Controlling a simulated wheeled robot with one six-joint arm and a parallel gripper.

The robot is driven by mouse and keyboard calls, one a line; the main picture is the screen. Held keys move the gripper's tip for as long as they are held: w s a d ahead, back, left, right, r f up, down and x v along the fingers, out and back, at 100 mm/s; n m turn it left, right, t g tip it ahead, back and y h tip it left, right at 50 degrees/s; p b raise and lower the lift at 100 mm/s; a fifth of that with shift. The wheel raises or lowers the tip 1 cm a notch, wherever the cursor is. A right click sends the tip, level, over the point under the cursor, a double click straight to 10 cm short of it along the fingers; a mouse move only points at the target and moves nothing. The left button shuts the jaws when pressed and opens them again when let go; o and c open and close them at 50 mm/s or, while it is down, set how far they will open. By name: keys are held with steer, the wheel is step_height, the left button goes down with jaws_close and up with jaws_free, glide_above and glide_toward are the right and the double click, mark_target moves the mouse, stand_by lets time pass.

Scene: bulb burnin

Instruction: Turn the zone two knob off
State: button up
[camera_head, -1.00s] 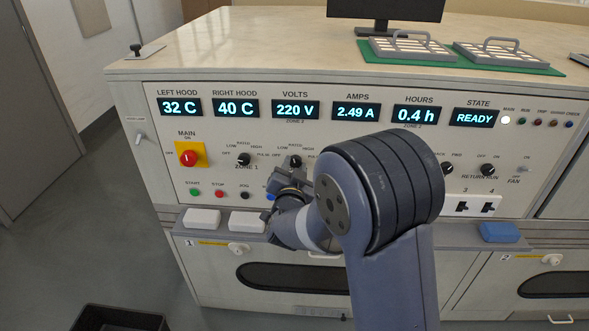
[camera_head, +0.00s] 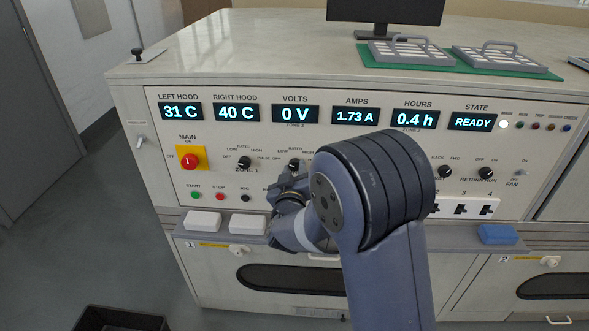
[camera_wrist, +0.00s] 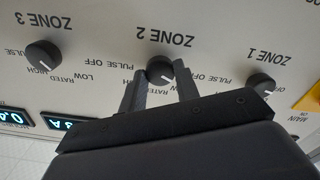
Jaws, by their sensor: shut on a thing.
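The zone two knob (camera_wrist: 158,68) is a round black knob with a white mark, under the upside-down ZONE 2 label in the wrist view. Its mark points to the lower right there, on the side of the OFF label. My gripper (camera_wrist: 157,76) is shut on this knob, one finger on each side of it. In the head view the knob (camera_head: 294,164) shows just above my gripper, too small to read its setting. The volts display (camera_head: 295,114) reads 0 V and the amps display (camera_head: 355,116) reads 1.73 A.
The zone one knob (camera_wrist: 262,84) and the zone three knob (camera_wrist: 43,56) flank the held knob. A red main switch (camera_head: 189,160) is on the panel's left. White blocks (camera_head: 202,221) lie on the ledge below.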

steer(key=shift+n, duration=1.2)
steer(key=shift+p, duration=0.3)
steer(key=o, duration=1)
steer(key=s, duration=1.1)
steer(key=shift+a+b, duration=0.25)
steer(key=shift+b, duration=0.1)
steer(key=shift+w, duration=0.15)
